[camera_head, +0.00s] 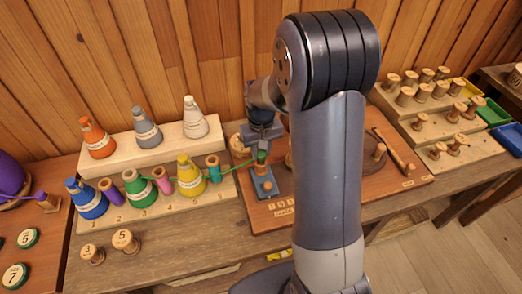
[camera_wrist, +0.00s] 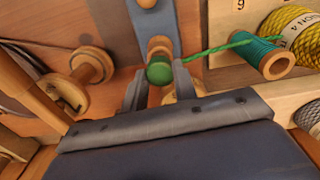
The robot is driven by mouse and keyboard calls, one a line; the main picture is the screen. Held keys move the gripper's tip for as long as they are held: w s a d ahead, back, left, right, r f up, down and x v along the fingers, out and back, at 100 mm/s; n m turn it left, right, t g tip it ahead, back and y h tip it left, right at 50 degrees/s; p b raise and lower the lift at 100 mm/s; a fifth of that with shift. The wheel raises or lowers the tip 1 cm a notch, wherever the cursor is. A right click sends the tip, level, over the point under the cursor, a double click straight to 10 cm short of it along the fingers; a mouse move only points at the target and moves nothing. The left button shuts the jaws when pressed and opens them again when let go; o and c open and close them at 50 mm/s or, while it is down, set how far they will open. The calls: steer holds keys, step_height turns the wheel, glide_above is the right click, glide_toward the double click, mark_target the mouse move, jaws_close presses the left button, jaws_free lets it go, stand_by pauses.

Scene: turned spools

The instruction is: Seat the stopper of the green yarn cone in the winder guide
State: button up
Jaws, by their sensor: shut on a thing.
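The green yarn cone (camera_head: 137,188) stands in the front row of the rack. Its green yarn runs right, past the yellow cone, to my gripper (camera_head: 262,142). The green round stopper (camera_head: 262,157) is between my jaws; in the wrist view the stopper (camera_wrist: 159,72) sits between both fingertips (camera_wrist: 159,84). The winder guide (camera_head: 263,184) is a blue-grey plate with wooden parts below my gripper. It also shows in the wrist view (camera_wrist: 152,18), with a wooden piece (camera_wrist: 158,44) right beside the stopper. I cannot tell whether stopper and guide touch.
A yellow cone (camera_head: 190,177) and teal spool (camera_head: 213,167) stand left of my gripper; the yarn passes close by the teal spool (camera_wrist: 258,56). A wooden spool (camera_wrist: 92,66) is at left in the wrist view. My arm hides part of the winder board (camera_head: 405,180).

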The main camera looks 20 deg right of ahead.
steer(key=shift+f, duration=0.1)
steer(key=shift+f+b, duration=0.95)
steer(key=shift+f, duration=0.2)
steer(key=o, duration=1.4)
steer(key=shift+r, duration=0.1)
step_height(320, 180, up, 9)
steer(key=p, duration=0.7)
steer(key=shift+r, duration=0.1)
